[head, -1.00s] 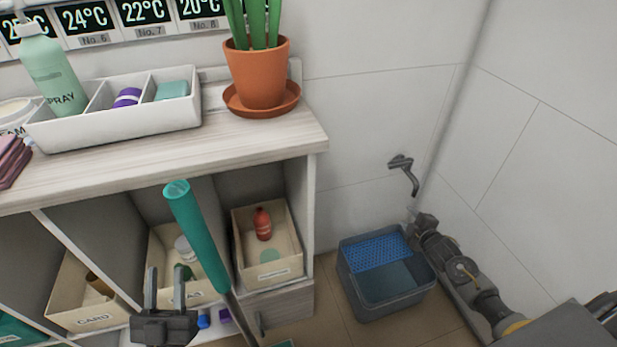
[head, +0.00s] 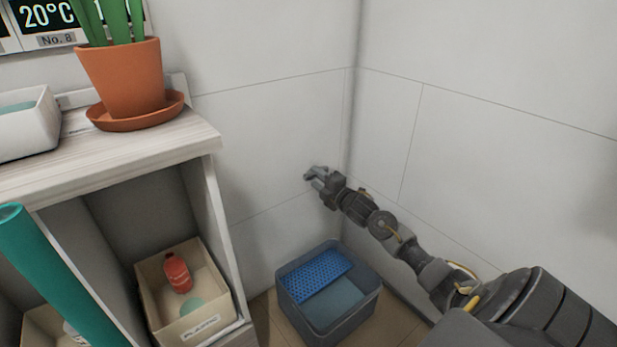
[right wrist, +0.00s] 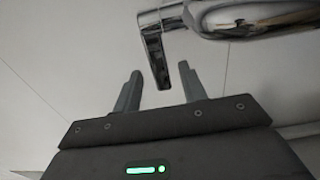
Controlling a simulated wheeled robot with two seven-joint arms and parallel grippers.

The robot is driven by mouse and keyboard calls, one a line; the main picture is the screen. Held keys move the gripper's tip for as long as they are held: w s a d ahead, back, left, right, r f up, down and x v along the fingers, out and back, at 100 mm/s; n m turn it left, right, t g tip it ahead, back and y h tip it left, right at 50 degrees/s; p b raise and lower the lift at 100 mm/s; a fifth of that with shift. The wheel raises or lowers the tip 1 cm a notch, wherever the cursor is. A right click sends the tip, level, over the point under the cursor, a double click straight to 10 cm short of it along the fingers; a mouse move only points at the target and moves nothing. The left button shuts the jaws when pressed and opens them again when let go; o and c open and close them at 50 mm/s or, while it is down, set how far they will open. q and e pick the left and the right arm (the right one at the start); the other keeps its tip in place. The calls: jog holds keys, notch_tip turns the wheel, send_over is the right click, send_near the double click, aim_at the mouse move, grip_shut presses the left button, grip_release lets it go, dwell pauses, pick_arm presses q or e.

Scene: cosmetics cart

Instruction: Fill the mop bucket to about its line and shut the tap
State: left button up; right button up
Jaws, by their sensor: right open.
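The dark grey mop bucket (head: 330,318) stands on the floor in the corner, with a blue perforated wringer (head: 318,276) across its back part. A flat grey-blue surface shows inside; I cannot tell whether it is water or bare bottom. My right gripper (head: 316,178) is at the wall tap above the bucket and largely hides it in the head view. In the right wrist view, the chrome tap (right wrist: 255,16) has a slim bar (right wrist: 154,55) pointing down between the open fingers (right wrist: 160,78). Contact is unclear. No water stream is visible. My left gripper is out of view.
A shelf unit (head: 215,205) stands left of the bucket, with a cream bin (head: 195,325) holding a red bottle (head: 177,272). A potted plant (head: 122,78) sits on top. A teal handle (head: 50,270) rises at the left. White walls close in behind and right.

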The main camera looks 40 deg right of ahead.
aim_at(314, 176)
jog(key=shift+w+b, duration=0.7)
jog(key=shift+w, duration=1.85)
jog(key=shift+c, duration=0.4)
grip_shut()
